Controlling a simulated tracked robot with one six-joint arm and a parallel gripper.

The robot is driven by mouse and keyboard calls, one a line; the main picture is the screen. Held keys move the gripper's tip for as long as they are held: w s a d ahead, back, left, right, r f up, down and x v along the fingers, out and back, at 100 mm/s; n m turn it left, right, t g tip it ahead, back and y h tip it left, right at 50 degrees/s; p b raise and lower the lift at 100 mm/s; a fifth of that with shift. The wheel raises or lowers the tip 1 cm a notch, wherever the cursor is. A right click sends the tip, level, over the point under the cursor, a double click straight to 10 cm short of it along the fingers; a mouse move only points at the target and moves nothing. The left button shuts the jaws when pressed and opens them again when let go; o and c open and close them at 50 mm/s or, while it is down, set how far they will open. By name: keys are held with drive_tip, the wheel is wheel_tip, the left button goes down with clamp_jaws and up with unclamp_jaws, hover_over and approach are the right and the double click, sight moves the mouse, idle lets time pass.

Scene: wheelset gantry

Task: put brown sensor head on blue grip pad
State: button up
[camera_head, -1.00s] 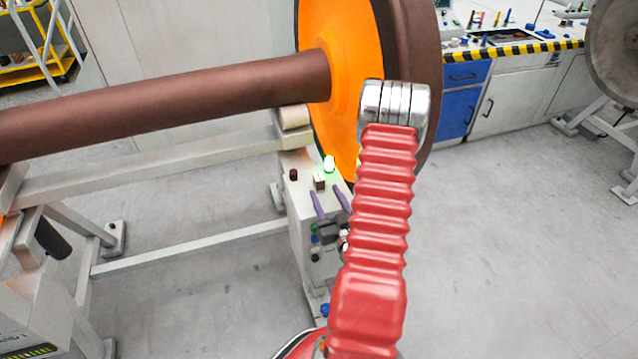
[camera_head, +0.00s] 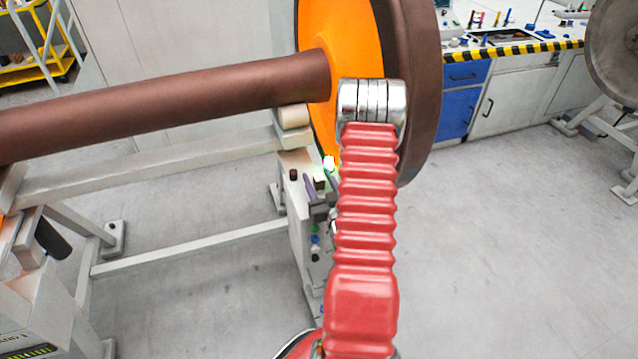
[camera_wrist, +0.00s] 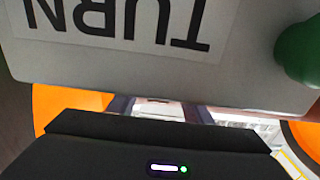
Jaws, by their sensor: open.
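A small brown block (camera_head: 320,184) stands on top of the grey control box (camera_head: 297,215), beside a dark brown knob-like piece (camera_head: 294,174). I cannot tell which is the brown sensor head. My gripper (camera_head: 321,178) is open, its two purple-grey fingers on either side of the block as seen in the head view. Contact cannot be told. My red arm hides most of the gripper body. The wrist view shows the finger bases (camera_wrist: 161,109), with the tips hidden behind a pale panel. The blue grip pad is not clearly identified; a small blue part (camera_head: 315,240) shows on the box side.
A brown axle (camera_head: 160,103) and an orange-faced wheel (camera_head: 420,75) lie above the box, close to my arm. A pale panel marked TURN (camera_wrist: 110,65) and a green button (camera_wrist: 300,52) fill the upper wrist view. Open floor (camera_head: 500,240) lies right.

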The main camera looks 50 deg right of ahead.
drive_tip(key=shift+x, duration=1.7)
clamp_jaws()
